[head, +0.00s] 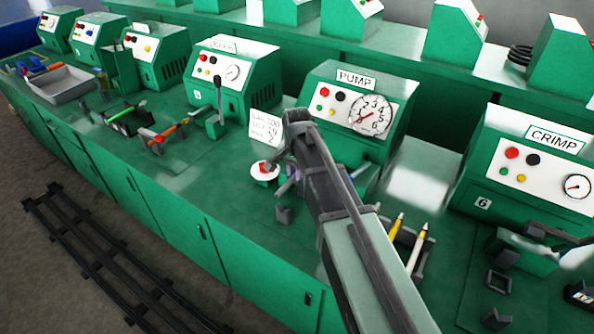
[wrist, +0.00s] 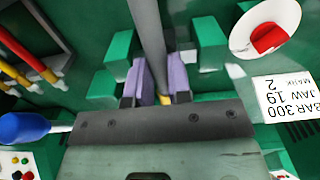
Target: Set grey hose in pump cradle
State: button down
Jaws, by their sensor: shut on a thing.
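The grey hose (wrist: 148,35) runs up from between my gripper's purple fingertips to the top edge of the wrist view. My gripper (wrist: 157,82) is shut on it, with a bit of yellow showing at the near end. Green blocks of the pump cradle (wrist: 207,35) stand on both sides of the hose. I cannot tell whether the hose rests in the cradle or hangs above it. In the head view, my gripper (head: 290,180) is low in front of the PUMP machine (head: 345,100), and my arm hides most of the hose and cradle.
A white disc with a red knob (head: 265,171) and a written card (head: 265,130) stand left of my gripper. A rack with yellow and white pens (head: 420,245) lies to the right. A blue knob (wrist: 25,127) is close at left in the wrist view. The CRIMP machine (head: 530,160) stands farther right.

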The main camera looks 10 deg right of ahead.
notch_tip(320, 180, down, 8)
jog(key=b, duration=0.6)
jog(key=shift+r+b, duration=0.1)
jog(key=shift+b, duration=0.2)
jog(key=shift+r, duration=0.1)
jog(key=c, duration=1)
grip_release()
notch_tip(320, 180, up, 11)
jog(key=p, duration=1.1)
jog(key=shift+r, duration=0.1)
jog(key=shift+f, duration=0.2)
